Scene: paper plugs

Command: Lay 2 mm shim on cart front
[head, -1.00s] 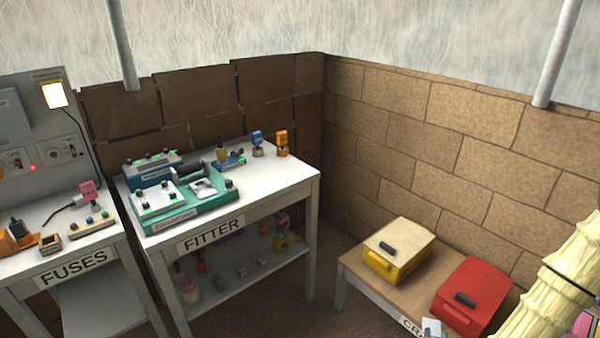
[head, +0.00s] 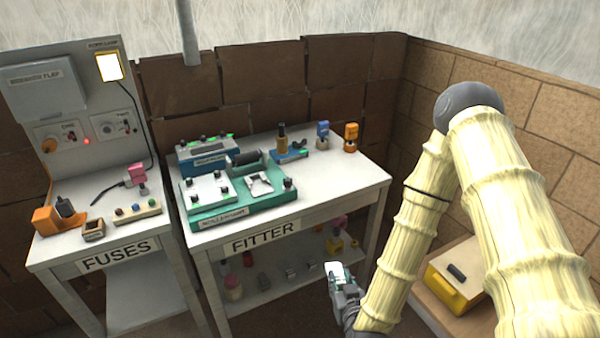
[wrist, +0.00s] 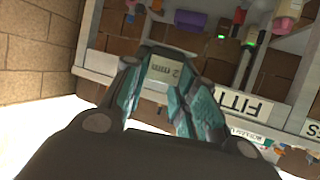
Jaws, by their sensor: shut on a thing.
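The 2 mm shim (wrist: 172,72) is a pale flat piece with its label readable upside down in the wrist view. My gripper (wrist: 168,95) is shut on it, with the teal fingers on either side. In the head view the shim shows as a small white plate (head: 334,269) at the tip of my gripper (head: 340,282), held in the air in front of the fitter bench. No part marked as a cart front can be made out in either view.
The fitter bench (head: 345,182) carries a green fixture (head: 235,214) and small tools, with several items on its lower shelf. The fuses bench (head: 75,241) stands left. A yellow box (head: 449,285) sits on a low table at right. Open floor lies before the benches.

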